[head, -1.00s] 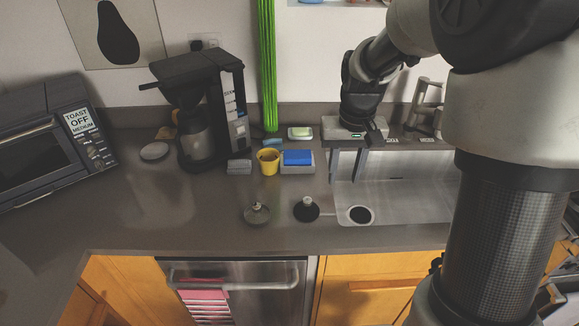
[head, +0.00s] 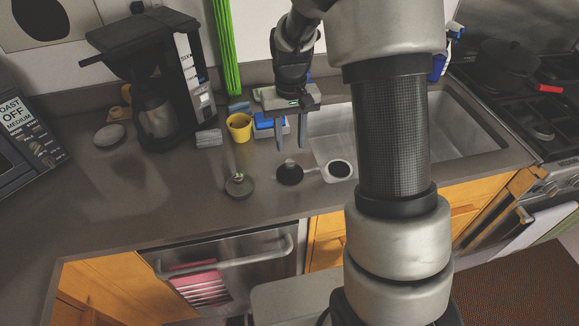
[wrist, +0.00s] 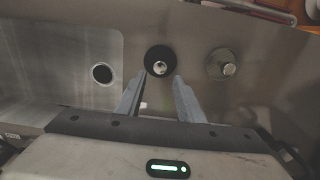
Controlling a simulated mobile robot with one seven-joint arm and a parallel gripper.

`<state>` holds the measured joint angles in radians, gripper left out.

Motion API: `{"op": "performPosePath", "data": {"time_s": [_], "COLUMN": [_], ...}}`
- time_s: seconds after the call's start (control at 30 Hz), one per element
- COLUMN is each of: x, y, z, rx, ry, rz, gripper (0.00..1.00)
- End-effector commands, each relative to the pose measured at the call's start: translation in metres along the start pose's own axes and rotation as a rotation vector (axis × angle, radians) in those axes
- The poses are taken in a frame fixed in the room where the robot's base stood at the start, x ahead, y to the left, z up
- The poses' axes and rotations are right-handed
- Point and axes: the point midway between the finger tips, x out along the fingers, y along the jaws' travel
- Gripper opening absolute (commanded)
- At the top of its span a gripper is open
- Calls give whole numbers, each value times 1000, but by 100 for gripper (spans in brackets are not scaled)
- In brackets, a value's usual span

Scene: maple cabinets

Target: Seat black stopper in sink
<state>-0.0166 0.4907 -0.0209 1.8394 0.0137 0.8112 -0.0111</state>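The black stopper (head: 289,176), a dark disc with a pale knob, stands on the grey counter just left of the sink (head: 318,150). In the wrist view the black stopper (wrist: 160,58) lies beyond and between the fingertips. The round dark drain hole (head: 338,169) with a pale rim is right of it; the drain hole (wrist: 102,73) is on the left in the wrist view. My gripper (head: 292,148) is open and empty, fingers pointing down, above and behind the black stopper. Contact is not visible. My arm hides part of the sink.
A similar grey stopper (head: 239,186) stands left of the black one. A yellow cup (head: 239,128), a blue sponge (head: 264,121) and a coffee maker (head: 155,85) stand farther back. A stove (head: 530,90) is at the right. The counter's front left is clear.

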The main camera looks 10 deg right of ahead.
Motion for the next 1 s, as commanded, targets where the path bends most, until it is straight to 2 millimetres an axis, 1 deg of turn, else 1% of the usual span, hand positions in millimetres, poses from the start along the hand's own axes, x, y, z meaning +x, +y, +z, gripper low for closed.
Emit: {"op": "performPosePath", "data": {"time_s": [0.03,0.1,0.3,0.4,0.53,0.8,1.0], "x": [14,25,53,63,68,68,68], "y": [0,0,0,0,0,0,0], "z": [0,1,0,0,0,0,0], "rx": [0,0,0,0,0,0,0], "ry": [-2,-3,-1,-1,-1,-1,-1], "rz": [0,0,0,0,0,0,0], "gripper": [34,34,34,34,34,34,18]}}
